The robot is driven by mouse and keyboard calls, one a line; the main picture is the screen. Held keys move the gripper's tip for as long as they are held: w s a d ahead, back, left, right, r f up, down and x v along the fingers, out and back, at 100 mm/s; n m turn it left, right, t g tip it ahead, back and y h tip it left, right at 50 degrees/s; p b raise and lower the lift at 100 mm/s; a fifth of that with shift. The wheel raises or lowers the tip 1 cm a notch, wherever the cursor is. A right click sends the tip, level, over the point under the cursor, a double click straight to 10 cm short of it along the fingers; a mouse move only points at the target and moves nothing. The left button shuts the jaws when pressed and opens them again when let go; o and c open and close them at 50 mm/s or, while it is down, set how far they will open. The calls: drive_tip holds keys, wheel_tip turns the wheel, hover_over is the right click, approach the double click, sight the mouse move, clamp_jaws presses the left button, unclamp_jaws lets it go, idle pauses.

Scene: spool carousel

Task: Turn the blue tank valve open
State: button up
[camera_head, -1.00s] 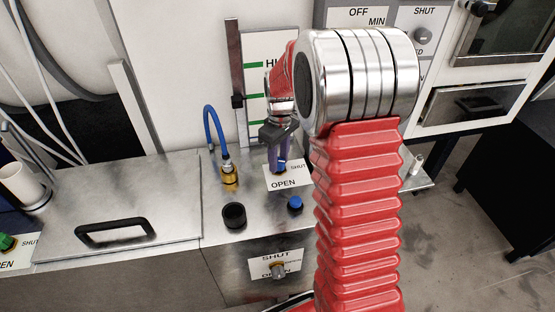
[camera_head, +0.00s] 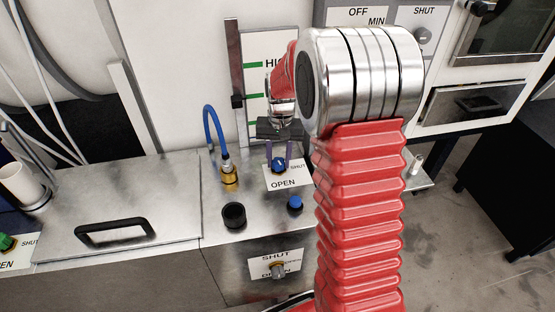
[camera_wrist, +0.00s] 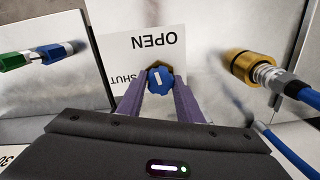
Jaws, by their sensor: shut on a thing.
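The blue valve knob (camera_head: 279,165) sits on the steel counter beside a white label (camera_head: 289,181) reading OPEN below it and SHUT to its right. In the wrist view the blue knob (camera_wrist: 160,81) has a white mark, nearly upright in the picture and slightly tilted, with OPEN above it and SHUT to its left. My gripper (camera_head: 279,157) comes down over the knob. In the wrist view its purple fingers (camera_wrist: 159,88) are shut on the knob, one on each side. The knob's brass base is mostly hidden behind it.
A brass fitting (camera_head: 229,176) with a blue hose (camera_head: 210,125) stands left of the knob. A black cup-like part (camera_head: 234,215) and a small blue button (camera_head: 295,203) are in front. A lower valve (camera_head: 278,270) has its own label. A level gauge (camera_head: 270,60) stands behind.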

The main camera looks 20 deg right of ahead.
sight(280, 161)
drive_tip(key=shift+m, duration=1.2)
drive_tip(key=o, duration=1)
drive_tip(key=shift+o, duration=0.2)
wheel_tip(280, 161, up, 14)
drive_tip(key=shift+d+f, duration=0.15)
drive_tip(key=shift+s, duration=0.1)
